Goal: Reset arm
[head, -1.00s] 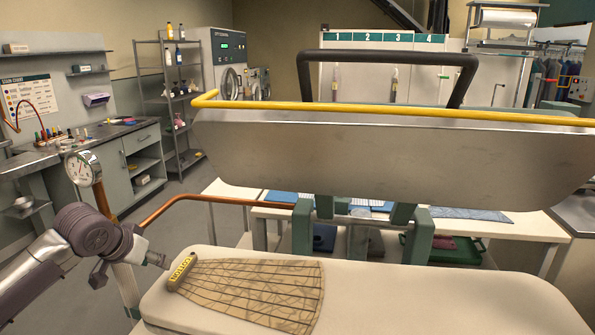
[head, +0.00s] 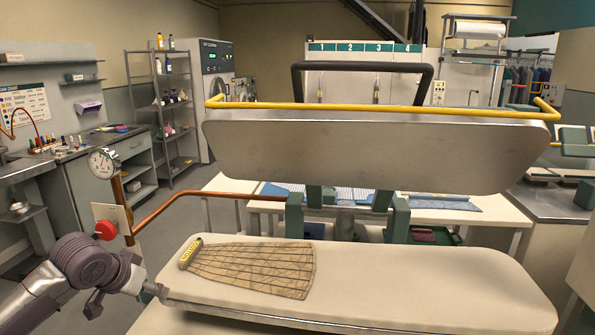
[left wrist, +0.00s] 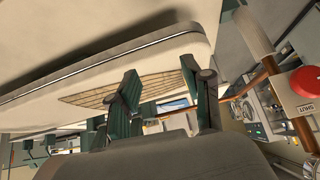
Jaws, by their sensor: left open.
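My left gripper (head: 152,288) shows in the head view at the lower left, by the near left edge of the padded pressing board (head: 420,275). It is open and appears empty. In the left wrist view my left gripper (left wrist: 160,88) has its two fingers apart, with the board's edge beyond them. A beige pleated garment (head: 250,267) with a yellow COTTON tag (head: 189,251) lies flat on the board's left half. The gripper is apart from the garment. My right gripper is not in view.
The raised metal press head (head: 380,150) with its yellow rail (head: 380,104) hangs above the board. A copper pipe, gauge (head: 102,162) and red button (head: 105,230) stand close to my left arm. A white table with folded cloth (head: 440,202) is behind.

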